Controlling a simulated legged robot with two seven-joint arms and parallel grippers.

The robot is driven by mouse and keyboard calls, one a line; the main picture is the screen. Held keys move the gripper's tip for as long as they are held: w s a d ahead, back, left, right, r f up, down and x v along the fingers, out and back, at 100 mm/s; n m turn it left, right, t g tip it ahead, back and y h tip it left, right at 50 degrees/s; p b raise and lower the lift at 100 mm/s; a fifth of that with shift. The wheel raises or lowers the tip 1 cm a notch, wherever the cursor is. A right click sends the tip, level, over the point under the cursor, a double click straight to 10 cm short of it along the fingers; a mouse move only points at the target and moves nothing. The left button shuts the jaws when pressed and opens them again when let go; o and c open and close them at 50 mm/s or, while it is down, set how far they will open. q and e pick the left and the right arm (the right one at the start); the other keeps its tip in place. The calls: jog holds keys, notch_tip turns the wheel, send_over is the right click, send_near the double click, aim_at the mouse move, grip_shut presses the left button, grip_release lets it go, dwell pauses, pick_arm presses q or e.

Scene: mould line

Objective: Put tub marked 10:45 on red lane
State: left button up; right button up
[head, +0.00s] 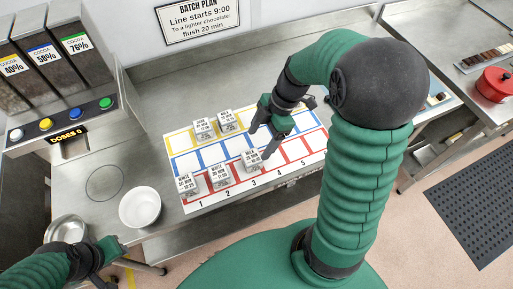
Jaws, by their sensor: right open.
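A white lane board (309,158) with yellow, blue and red rows of squares lies on the steel bench. In the red row, tubs stand at column 1 (187,185), column 2 (220,176) and column 3 (251,161). Two more tubs stand in the yellow row, a left one (204,129) and a right one (229,121). The printed times are too small to read surely. My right gripper (260,143) is open, its fingers just behind and beside the column 3 tub; contact cannot be told. My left gripper (114,262) is low at the left, apart from the tubs.
A white bowl (140,208) and a metal bowl (66,229) stand left of the board. A dispenser with coloured buttons (62,121) stands at the far left. A red pot (494,86) is on the right bench. Red squares at columns 4 and 5 look empty.

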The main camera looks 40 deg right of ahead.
jog(key=s+a+f+m+t+h, duration=0.1)
jog(key=s+a+f+m+h, duration=0.2)
jog(key=a+m, duration=0.6)
jog(key=shift+s+f+m+t+h, duration=0.15)
jog(key=shift+f+m+t+h, duration=0.4)
jog(key=shift+m, duration=2.55)
jog(key=shift+r+g, duration=0.15)
jog(key=shift+g, duration=0.1)
